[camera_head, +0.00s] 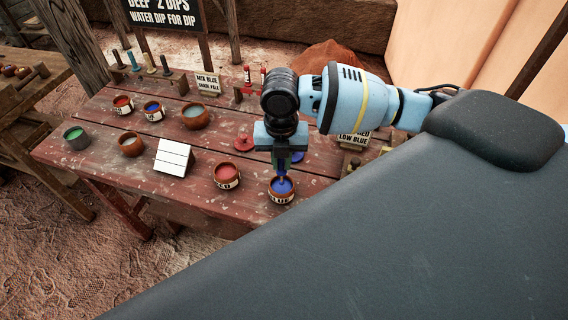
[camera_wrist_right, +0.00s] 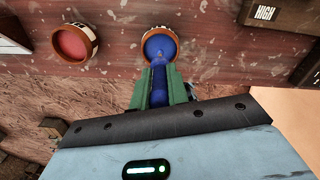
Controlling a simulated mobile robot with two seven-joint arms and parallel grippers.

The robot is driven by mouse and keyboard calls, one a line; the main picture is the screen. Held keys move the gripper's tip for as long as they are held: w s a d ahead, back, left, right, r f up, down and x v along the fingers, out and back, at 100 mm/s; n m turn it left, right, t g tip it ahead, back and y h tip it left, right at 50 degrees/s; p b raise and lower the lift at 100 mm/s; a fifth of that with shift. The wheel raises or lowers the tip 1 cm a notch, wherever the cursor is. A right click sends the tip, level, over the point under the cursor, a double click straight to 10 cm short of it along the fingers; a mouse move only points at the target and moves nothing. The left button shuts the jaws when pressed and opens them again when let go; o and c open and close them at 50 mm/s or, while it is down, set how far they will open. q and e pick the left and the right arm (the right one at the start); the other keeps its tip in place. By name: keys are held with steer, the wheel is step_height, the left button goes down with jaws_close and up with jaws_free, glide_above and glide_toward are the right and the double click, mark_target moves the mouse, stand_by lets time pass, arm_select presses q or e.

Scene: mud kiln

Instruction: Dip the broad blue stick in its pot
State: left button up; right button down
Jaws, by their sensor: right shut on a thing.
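My right gripper (camera_head: 281,163) is shut on the blue stick and points down above the front edge of the red table. The blue stick (camera_wrist_right: 159,88) shows between the green fingers in the right wrist view. Its lower end reaches down inside the rim of the blue pot (camera_head: 281,195), a small brown pot with blue paint and a pale label. I cannot tell how deep the tip is in the paint. The pot also shows in the right wrist view (camera_wrist_right: 145,45), just beyond the fingertips. My left gripper is not in view.
A red pot (camera_head: 227,177) stands just left of the blue pot. A white slatted board (camera_head: 174,158) and several other pots stand further left. Several sticks stand in a rack (camera_head: 150,77) at the back. A red disc (camera_head: 244,143) lies behind the red pot.

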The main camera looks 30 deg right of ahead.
steer(key=shift+r, duration=2.35)
steer(key=shift+r, duration=0.1)
